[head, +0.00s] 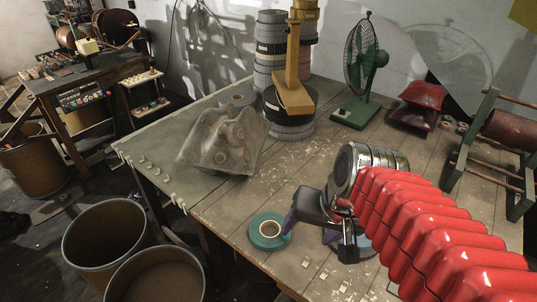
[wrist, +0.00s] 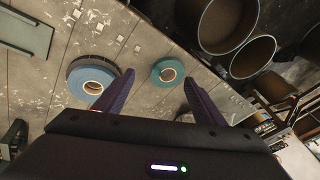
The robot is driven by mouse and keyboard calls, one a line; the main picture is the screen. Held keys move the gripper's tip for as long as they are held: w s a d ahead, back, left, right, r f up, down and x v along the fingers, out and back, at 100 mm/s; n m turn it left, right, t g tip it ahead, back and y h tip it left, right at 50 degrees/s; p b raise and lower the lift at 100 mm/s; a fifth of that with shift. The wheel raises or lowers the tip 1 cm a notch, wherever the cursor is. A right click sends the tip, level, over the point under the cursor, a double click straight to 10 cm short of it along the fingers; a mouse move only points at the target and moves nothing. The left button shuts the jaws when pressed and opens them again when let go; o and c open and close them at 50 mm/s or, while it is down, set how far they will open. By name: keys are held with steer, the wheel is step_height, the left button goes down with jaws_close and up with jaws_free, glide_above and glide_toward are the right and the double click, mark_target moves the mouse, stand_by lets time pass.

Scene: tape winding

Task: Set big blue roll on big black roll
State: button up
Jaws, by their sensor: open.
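The big blue roll (wrist: 92,80), with a pale core, lies flat in the wrist view. It rests on a wider dark roll (wrist: 76,67), which looks like the big black roll; its rim shows around the blue one. In the head view my gripper mostly hides this pair; only a bit of blue (head: 366,243) shows. My gripper (head: 310,233) is open and empty, low over the front of the table. In the wrist view its purple fingers (wrist: 148,98) are spread apart, the left one overlapping the blue roll's edge in the picture.
A smaller teal roll (head: 269,231) lies left of my gripper. A clear plastic-like cover (head: 222,142), a grey roll stack (head: 289,128) with a black top, and a green fan (head: 361,75) stand farther back. Bins (head: 110,238) stand below the table's left edge.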

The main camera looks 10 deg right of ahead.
steer(key=r+n, duration=0.1)
steer(key=s+a+r+n+t, duration=0.1)
steer(key=n, duration=0.1)
steer(key=a+r+n+h, duration=0.1)
steer(key=shift+s+r+n+t, duration=0.2)
steer(key=shift+r+n+t, duration=0.1)
steer(key=shift+n+t, duration=0.1)
steer(key=shift+s, duration=0.1)
